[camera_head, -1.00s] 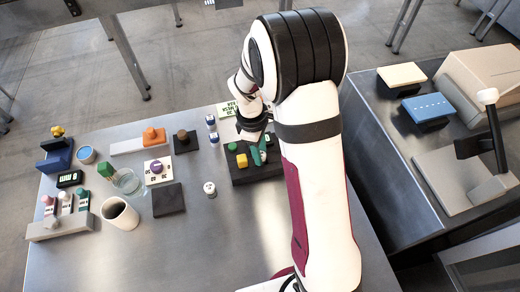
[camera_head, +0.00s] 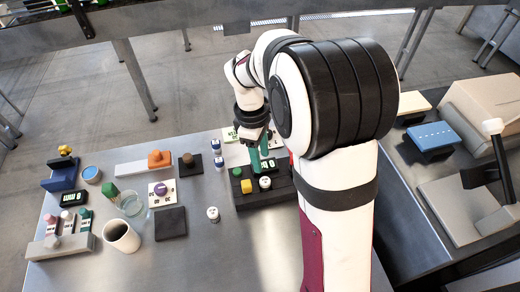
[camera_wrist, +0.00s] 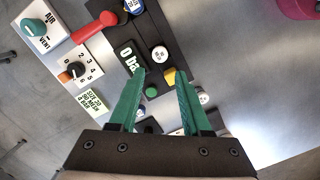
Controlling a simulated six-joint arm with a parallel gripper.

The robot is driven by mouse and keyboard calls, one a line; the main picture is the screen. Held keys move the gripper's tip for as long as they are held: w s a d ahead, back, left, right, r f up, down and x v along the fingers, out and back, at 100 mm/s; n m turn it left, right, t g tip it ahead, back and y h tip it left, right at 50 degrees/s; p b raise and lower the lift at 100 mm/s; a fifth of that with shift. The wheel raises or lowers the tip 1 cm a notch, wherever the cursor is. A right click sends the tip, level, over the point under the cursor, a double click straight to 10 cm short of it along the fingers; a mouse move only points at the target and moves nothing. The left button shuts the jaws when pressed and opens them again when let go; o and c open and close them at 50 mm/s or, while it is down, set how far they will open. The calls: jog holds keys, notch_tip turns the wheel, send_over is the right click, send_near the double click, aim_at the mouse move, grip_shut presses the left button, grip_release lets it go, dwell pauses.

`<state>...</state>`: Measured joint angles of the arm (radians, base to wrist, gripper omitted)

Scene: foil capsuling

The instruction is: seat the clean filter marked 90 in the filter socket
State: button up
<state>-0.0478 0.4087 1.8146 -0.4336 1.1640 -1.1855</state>
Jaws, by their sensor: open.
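A white cylinder with dark marks on top (camera_head: 265,183) stands in the front right of a dark block (camera_head: 281,190). It also shows in the wrist view (camera_wrist: 159,53), just beyond my fingertips. A similar white cylinder (camera_head: 213,214) stands on the bare table left of the block. Two small white-and-blue cylinders (camera_head: 219,165) stand behind it. I cannot read a 90 on any of them, nor tell for sure which recess is the filter socket. My gripper (camera_wrist: 160,74) is open and empty above the block, with green fingers apart.
The block carries a green button (camera_wrist: 151,92), a yellow button (camera_wrist: 169,77) and a display (camera_wrist: 127,60). A red handle (camera_wrist: 95,27) and a knob panel (camera_wrist: 74,71) lie beyond. A cup (camera_head: 121,237) and vial rack (camera_head: 61,246) stand left. The front table is clear.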

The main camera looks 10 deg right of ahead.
jog(key=s+r+m+y, duration=0.1)
jog(key=s+r+m, duration=0.4)
jog(key=s+r, duration=0.2)
jog(key=s+a+m+y, duration=0.1)
jog(key=s+a+m, duration=0.1)
jog(key=s+m, duration=0.4)
jog(key=s+a+m+y, duration=0.1)
jog(key=s+m, duration=0.4)
jog(key=s, duration=0.6)
jog(key=shift+s+a+f+m+t, duration=0.2)
jog(key=shift+a+f+m+t, duration=0.1)
jog(key=shift+a+m, duration=0.15)
